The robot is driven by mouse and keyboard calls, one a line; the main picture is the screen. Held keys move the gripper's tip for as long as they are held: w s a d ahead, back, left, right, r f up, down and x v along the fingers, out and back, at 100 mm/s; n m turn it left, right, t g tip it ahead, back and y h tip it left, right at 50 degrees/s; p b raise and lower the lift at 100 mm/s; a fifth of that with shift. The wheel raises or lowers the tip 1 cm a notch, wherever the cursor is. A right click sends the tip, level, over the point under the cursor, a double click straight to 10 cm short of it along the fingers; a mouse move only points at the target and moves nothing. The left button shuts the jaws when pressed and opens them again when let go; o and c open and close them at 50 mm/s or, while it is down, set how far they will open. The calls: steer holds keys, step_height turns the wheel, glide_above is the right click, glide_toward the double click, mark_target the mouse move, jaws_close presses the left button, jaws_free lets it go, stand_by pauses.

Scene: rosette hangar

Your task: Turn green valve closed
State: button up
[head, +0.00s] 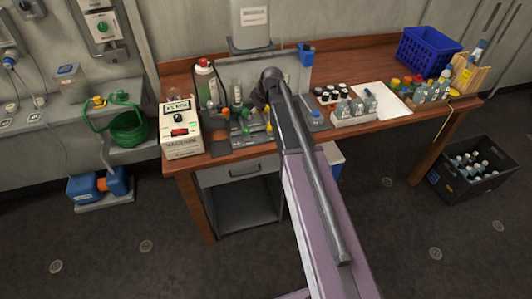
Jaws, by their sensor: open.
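My arm reaches from the bottom right up over the wooden bench. My gripper (257,101), at its dark end, is small and partly hidden by my wrist; it is open, and I see nothing held in it. Small green knobs (245,114) show on the low grey fittings on the bench, just below and left of my gripper. A yellow knob (269,127) is near them. I cannot tell which green part is the valve, how its handle is turned, or whether my gripper touches it. My arm hides the area to the right of the knobs.
A cream vacuum box (181,137) and a red-capped bottle (206,82) stand left of the fittings. A rack of bottles (354,112) and a blue basket (428,52) are to the right. A black crate (471,171) stands right.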

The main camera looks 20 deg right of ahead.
steer(key=s+a+r+m+g+h+p, duration=0.1)
steer(key=s+m, duration=0.7)
steer(key=s, duration=1.6)
steer(key=shift+s+a+m+g+h+p, duration=0.35)
steer(key=shift+a+g+h+p, duration=0.2)
steer(key=shift+a+g+h, duration=0.5)
steer(key=shift+s+r, duration=0.1)
steer(key=shift+s, duration=0.45)
